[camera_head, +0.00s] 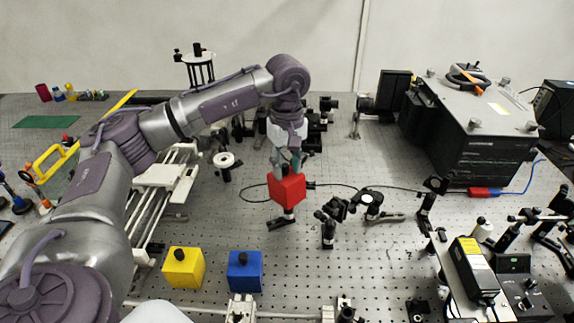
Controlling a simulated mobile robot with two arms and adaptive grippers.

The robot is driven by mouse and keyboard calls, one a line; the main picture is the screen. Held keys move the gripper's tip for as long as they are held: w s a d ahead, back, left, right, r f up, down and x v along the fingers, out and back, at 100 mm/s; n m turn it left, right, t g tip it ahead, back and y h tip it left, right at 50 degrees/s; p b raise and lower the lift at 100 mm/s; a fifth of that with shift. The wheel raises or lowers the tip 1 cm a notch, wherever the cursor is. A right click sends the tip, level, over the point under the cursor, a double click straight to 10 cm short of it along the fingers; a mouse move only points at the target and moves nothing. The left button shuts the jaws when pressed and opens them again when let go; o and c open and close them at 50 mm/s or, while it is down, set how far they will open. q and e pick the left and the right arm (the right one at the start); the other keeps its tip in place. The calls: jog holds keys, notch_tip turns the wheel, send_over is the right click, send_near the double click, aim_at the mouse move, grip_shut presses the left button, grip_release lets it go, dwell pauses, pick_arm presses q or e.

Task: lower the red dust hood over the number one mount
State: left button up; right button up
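The red dust hood (287,189) is a small red box in the middle of the bench. My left gripper (287,168) comes down on it from above and its fingers are at the hood's top. They appear shut on its knob, which is hidden between them. A dark mount foot (282,222) shows right below the hood. The hood hides the upper part of that mount, and I cannot tell whether the hood is around it or just above or in front of it. No number is readable. My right gripper is not in view.
A yellow hood (183,267) and a blue hood (244,271) with black knobs stand at the front. Black optic mounts (328,229) stand close to the right of the red hood. A large dark instrument box (477,130) is at the right. A cable (340,186) runs behind the hood.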

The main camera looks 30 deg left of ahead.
pick_arm(q)
jog(key=shift+o, duration=0.3)
jog(key=shift+r, duration=0.1)
notch_tip(320, 180, up, 12)
dwell(0.3)
dwell(0.4)
